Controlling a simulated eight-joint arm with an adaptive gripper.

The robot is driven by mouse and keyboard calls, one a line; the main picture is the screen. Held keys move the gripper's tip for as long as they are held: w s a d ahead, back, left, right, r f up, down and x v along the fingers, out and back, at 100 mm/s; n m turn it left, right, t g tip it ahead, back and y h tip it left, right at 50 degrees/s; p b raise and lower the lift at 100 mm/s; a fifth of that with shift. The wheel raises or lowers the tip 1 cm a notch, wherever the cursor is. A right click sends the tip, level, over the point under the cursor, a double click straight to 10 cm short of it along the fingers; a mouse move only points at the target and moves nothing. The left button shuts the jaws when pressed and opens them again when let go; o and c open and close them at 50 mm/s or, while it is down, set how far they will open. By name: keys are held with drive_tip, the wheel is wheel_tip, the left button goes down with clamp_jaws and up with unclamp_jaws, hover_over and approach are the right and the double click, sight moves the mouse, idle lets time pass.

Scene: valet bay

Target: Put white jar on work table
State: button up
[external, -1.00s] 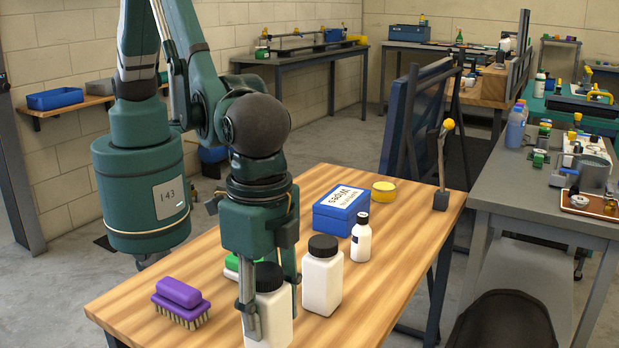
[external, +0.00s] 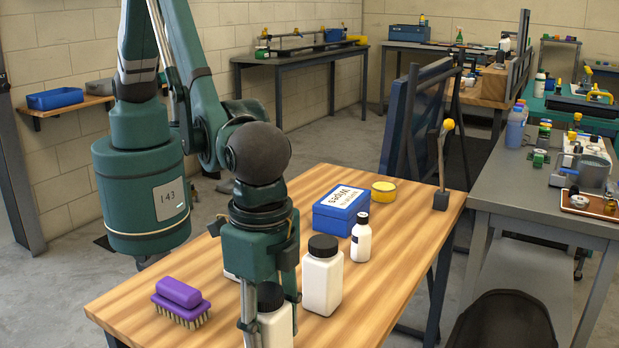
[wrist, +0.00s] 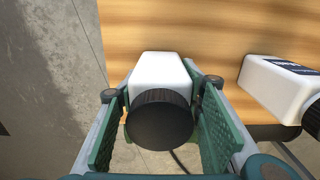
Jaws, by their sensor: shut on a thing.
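My gripper (external: 270,312) is shut on a white jar (external: 278,330) with a black lid, near the front edge of the wooden table (external: 150,312). In the wrist view the held jar (wrist: 158,68) is between the two green fingers, its black lid toward the camera. Whether its base touches the table or hangs clear cannot be told. A second white jar (external: 322,280) with a black lid stands upright on the table to the right of my gripper; it also shows in the wrist view (wrist: 275,88).
A purple brush (external: 181,302) lies left of my gripper. A blue box (external: 341,212), a small white bottle (external: 361,240) and a yellow tin (external: 384,191) stand farther back. A grey table (external: 500,200) with tools is at right.

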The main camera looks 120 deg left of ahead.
sight(266, 290)
drive_tip(key=shift+f, duration=0.15)
drive_tip(key=o, duration=1.2)
wheel_tip(266, 290, up, 12)
drive_tip(key=shift+r+p, duration=0.2)
drive_tip(key=shift+p, duration=0.45)
drive_tip(key=shift+a+r, duration=0.1)
